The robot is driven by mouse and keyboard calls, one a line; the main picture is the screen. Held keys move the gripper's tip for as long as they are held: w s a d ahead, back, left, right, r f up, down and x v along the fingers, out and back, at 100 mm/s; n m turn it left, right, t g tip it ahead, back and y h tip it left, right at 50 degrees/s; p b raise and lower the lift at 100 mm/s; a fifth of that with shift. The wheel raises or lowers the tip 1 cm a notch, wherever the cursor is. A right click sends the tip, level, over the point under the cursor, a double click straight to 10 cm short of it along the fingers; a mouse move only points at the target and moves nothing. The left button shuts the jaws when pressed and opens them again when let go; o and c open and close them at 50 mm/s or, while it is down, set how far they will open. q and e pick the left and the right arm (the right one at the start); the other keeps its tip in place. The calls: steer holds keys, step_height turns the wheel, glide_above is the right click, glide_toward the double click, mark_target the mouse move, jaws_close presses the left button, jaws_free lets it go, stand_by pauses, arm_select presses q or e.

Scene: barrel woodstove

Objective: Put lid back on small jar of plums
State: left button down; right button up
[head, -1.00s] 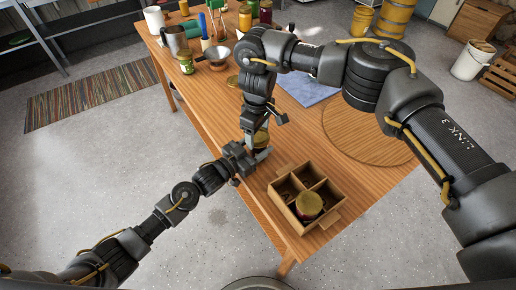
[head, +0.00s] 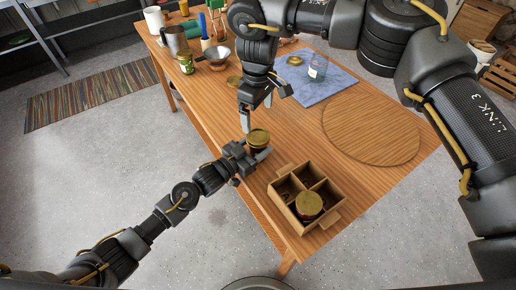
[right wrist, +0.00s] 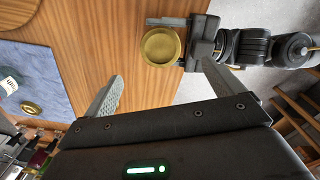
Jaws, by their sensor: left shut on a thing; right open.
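The small jar of plums (head: 257,147) has a dark body and stands upright at the table's near left edge. A gold lid (head: 259,135) sits on its mouth and looks level; in the right wrist view it is a round gold disc (right wrist: 160,46). My left gripper (head: 254,152) is shut around the jar's body from the left. My right gripper (head: 256,117) is open and empty, just above and behind the jar, fingers pointing down. Its two fingers (right wrist: 165,78) are spread apart in the right wrist view, clear of the lid.
A divided wooden crate (head: 330,222) holding a gold-lidded jar (head: 309,203) stands at the near right.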

step_height(320, 180, up, 4)
steer(key=shift+f, duration=0.25)
arm_select(q)
steer(key=shift+c, duration=1.9)
jaws_free()
steer(key=b+v, duration=0.1)
steer(key=v, duration=1)
steer(key=shift+b, duration=0.35)
arm_select(e)
steer(key=shift+f, duration=0.85)
arm_select(q)
steer(key=shift+d, duration=0.1)
